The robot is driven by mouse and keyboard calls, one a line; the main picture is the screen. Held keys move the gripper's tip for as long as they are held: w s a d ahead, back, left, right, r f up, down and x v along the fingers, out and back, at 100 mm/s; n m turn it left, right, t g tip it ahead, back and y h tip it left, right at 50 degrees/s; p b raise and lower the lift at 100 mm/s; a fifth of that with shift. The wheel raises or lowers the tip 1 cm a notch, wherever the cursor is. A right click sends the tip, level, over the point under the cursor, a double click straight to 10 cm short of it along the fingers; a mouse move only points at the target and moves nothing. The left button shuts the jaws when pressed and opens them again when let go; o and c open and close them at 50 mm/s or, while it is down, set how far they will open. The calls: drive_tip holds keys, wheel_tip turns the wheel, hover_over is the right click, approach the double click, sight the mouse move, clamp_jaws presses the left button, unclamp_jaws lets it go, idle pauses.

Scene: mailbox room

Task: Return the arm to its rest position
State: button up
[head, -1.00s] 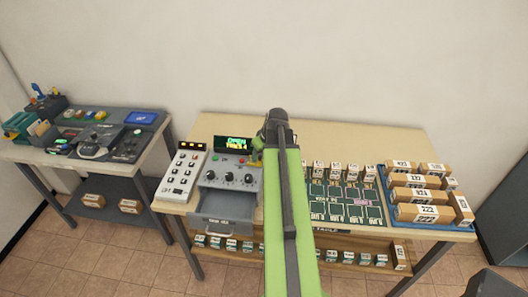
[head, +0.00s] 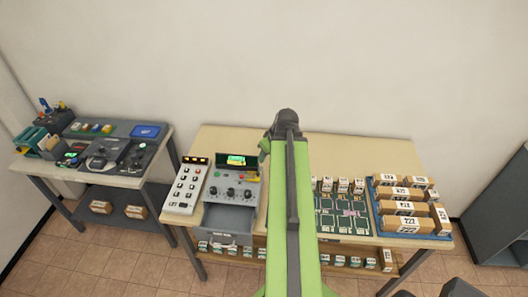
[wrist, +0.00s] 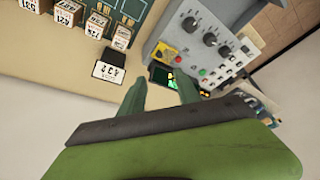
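My green arm (head: 293,200) reaches up the middle of the head view, over the table, and ends at a dark joint. My gripper is mostly hidden behind it there. In the wrist view my gripper (wrist: 160,82) shows two dark green fingers, apart, with nothing held between them. Beyond the fingers are a small green-lit display (wrist: 165,77) and the grey control box (wrist: 215,40) with black knobs. The control box also shows in the head view (head: 231,190), with its drawer (head: 228,218) pulled out below.
The table (head: 350,150) carries a keypad panel (head: 186,186), a green slotted board (head: 343,215) with small boxes behind it, and a blue tray (head: 380,228) of cartons. A side desk (head: 125,178) stands at left, a grey cabinet (head: 500,215) at right.

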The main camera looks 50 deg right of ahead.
drive_tip(key=shift+v, duration=0.9)
drive_tip(key=shift+f, duration=0.1)
